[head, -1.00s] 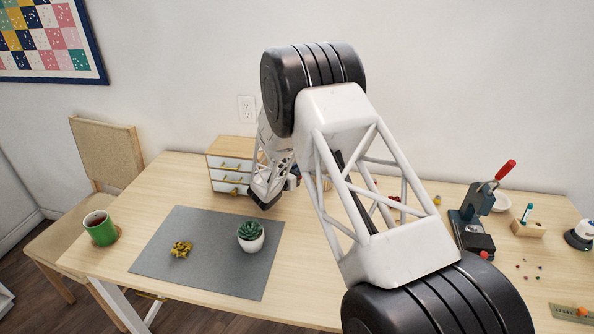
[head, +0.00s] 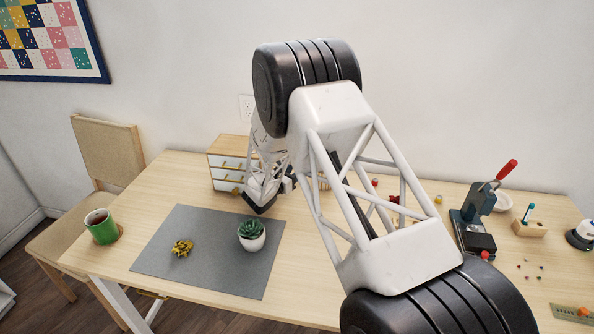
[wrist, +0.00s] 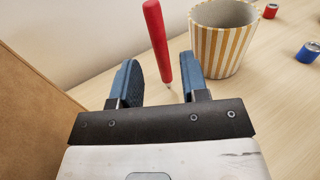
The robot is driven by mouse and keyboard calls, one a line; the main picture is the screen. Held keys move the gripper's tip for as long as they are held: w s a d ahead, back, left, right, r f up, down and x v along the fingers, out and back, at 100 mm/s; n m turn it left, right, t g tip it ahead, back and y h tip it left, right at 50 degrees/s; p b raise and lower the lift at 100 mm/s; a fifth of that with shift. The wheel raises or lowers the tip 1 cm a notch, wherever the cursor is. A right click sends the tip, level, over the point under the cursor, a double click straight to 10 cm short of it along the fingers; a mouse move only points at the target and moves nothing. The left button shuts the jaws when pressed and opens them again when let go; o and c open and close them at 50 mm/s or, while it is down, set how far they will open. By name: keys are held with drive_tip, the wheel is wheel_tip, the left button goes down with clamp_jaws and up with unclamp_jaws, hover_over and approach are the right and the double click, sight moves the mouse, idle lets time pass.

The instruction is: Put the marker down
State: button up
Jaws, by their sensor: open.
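In the wrist view a red marker (wrist: 157,42) stands nearly upright, leaning a little, with its lower end near the wooden table. My gripper (wrist: 158,63) is open. The marker shows in the gap between its two blue fingers, nearer the right one; I cannot tell whether it touches a finger. In the head view my gripper (head: 257,203) is low beside the small drawer cabinet (head: 230,144), partly hidden by my arm. The marker cannot be made out there.
A striped cup (wrist: 222,45) stands just right of the marker. A red spool (wrist: 270,11) and a blue spool (wrist: 308,52) lie farther right. The cabinet's wooden side (wrist: 30,120) is close on the left. A potted succulent (head: 251,235) stands on the grey mat (head: 205,275).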

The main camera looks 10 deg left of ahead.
wheel_tip(320, 180, up, 7)
idle(0.4)
idle(0.4)
drive_tip(key=shift+d, duration=0.1)
idle(0.4)
